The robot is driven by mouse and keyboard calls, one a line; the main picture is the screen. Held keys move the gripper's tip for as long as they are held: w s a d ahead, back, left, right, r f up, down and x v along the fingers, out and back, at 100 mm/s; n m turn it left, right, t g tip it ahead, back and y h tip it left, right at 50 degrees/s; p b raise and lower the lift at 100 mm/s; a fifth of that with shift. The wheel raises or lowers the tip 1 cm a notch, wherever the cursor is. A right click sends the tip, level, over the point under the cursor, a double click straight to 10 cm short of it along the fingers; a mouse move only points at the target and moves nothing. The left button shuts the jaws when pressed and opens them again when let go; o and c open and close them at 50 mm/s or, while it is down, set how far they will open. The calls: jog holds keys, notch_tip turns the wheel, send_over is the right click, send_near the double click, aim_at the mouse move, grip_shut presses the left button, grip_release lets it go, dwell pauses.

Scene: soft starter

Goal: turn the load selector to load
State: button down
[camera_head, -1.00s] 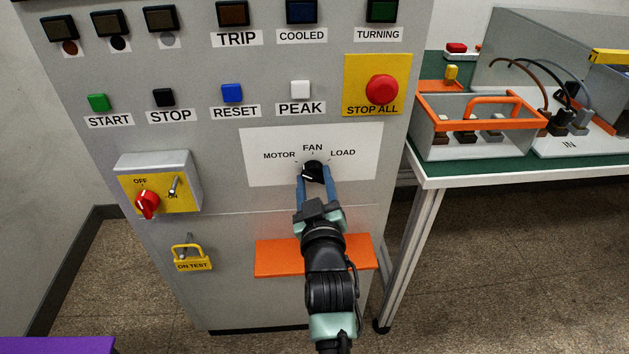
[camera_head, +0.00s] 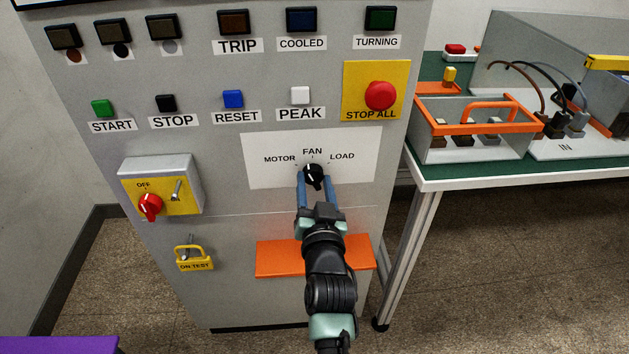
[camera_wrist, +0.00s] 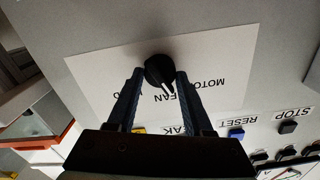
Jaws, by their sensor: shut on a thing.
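The load selector is a black round knob (camera_head: 313,174) on a white label plate (camera_head: 360,170) marked MOTOR at left, FAN at top and LOAD at right. Its white pointer mark points up and slightly left, close to FAN. My gripper (camera_head: 315,181) comes from below with its two blue fingers on either side of the knob, shut on it. In the wrist view the knob (camera_wrist: 158,69) sits between the fingertips (camera_wrist: 160,76), and its pale pointer shows near the upside-down FAN word. The LOAD word is partly hidden there by a finger.
Above the plate are the PEAK button (camera_head: 300,95) and the red STOP ALL button (camera_head: 380,95). A switch box with a red handle (camera_head: 150,206) is at left. An orange ledge (camera_head: 280,258) juts out below, behind my arm. A bench (camera_head: 480,174) stands at right.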

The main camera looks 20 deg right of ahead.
jog(key=m+p, duration=0.1)
jog(key=m, duration=0.3)
jog(key=shift+m, duration=0.3)
jog(key=m+p, duration=0.1)
jog(key=m, duration=0.2)
jog(key=shift+m, duration=0.4)
jog(key=m, duration=0.4)
jog(key=shift+p, duration=0.4)
jog(key=shift+f+m, duration=0.1)
jog(key=shift+m, duration=2)
jog(key=shift+c, duration=1.5)
grip_release()
jog(key=shift+s+p, duration=0.1)
jog(key=shift+p, duration=0.2)
jog(key=p+v, duration=0.3)
jog(key=v, duration=0.9)
jog(key=shift+s, duration=0.4)
jog(key=shift+a, duration=0.1)
